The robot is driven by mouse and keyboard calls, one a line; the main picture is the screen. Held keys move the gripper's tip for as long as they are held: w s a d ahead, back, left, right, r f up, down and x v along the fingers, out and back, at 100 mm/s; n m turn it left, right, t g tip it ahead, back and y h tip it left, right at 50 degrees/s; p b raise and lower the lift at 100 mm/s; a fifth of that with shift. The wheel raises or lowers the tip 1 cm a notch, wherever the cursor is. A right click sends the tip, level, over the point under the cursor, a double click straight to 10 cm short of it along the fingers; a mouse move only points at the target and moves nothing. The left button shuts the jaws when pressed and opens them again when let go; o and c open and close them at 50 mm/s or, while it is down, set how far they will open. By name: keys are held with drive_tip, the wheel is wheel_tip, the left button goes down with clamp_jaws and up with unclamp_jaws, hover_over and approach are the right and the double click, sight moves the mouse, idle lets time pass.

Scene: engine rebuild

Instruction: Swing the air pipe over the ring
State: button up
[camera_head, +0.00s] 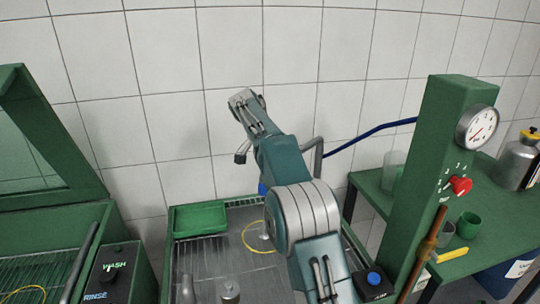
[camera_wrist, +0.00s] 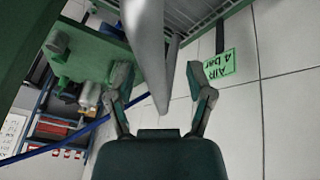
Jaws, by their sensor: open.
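The grey bent air pipe (camera_head: 317,155) stands by the tiled wall, just right of my arm in the head view, with a blue hose at it. A tapered grey tube, apparently this pipe, shows large in the wrist view (camera_wrist: 148,50), between the fingers in the picture. My gripper (camera_wrist: 158,68) is open, a finger on either side of the tube. I cannot tell whether they touch it. A thin yellow ring (camera_head: 246,240) lies on the metal grate of the middle station, partly hidden by my arm.
A green tray (camera_head: 199,218) sits at the station's back left. A green post with a gauge (camera_head: 476,127) and red knob (camera_head: 460,186) stands to the right. A wash cabinet with a raised lid (camera_head: 35,145) is left. A bench (camera_head: 500,215) holds cups and a canister.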

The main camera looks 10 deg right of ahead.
drive_tip(key=v, duration=0.6)
drive_tip(key=shift+a+r, duration=0.3)
drive_tip(key=shift+a, duration=0.1)
drive_tip(key=shift+r, duration=0.1)
idle(0.6)
